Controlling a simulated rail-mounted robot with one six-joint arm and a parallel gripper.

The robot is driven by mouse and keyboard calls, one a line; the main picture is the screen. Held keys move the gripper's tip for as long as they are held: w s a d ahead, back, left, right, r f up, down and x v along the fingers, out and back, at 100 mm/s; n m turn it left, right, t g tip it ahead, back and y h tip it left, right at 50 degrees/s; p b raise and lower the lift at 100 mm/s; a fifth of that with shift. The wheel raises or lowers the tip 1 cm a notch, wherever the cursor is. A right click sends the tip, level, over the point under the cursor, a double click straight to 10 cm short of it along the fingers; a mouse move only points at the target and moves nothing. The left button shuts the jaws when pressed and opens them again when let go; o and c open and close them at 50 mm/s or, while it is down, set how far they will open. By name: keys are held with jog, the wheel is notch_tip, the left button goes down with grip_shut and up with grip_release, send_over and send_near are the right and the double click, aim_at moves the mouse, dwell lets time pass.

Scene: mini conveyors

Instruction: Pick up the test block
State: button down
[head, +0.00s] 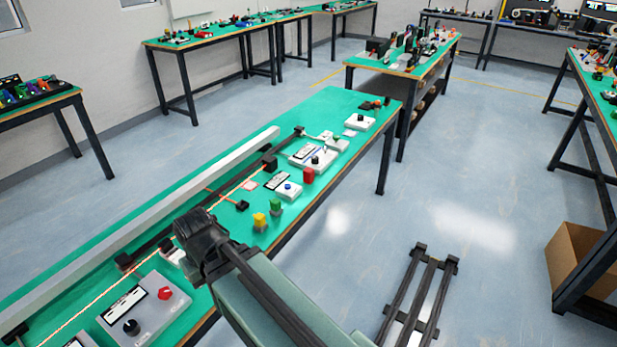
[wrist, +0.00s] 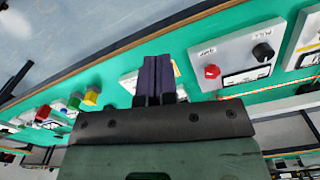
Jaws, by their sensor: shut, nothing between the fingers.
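Small coloured blocks stand on the green bench: a yellow block (head: 259,221), a green block (head: 275,205) and a red block (head: 308,175). I cannot tell which one is the test block. In the wrist view the yellow block (wrist: 91,97), a green one (wrist: 74,102) and the red one (wrist: 43,112) are left of my gripper (wrist: 155,65). My gripper's dark fingers are together and empty, apart from the blocks. In the head view my dark wrist (head: 205,240) is over the bench, left of the blocks; the fingertips cannot be made out there.
A grey control box (head: 145,308) with a red and a black knob lies near my wrist. A white box with a blue button (head: 288,190) is beyond the green block. A long grey rail (head: 130,220) runs along the bench's far side.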

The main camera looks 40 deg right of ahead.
jog(key=c, duration=1.8)
grip_release()
jog(key=shift+c, duration=0.2)
jog(key=o, duration=1.2)
jog(key=shift+o, duration=0.2)
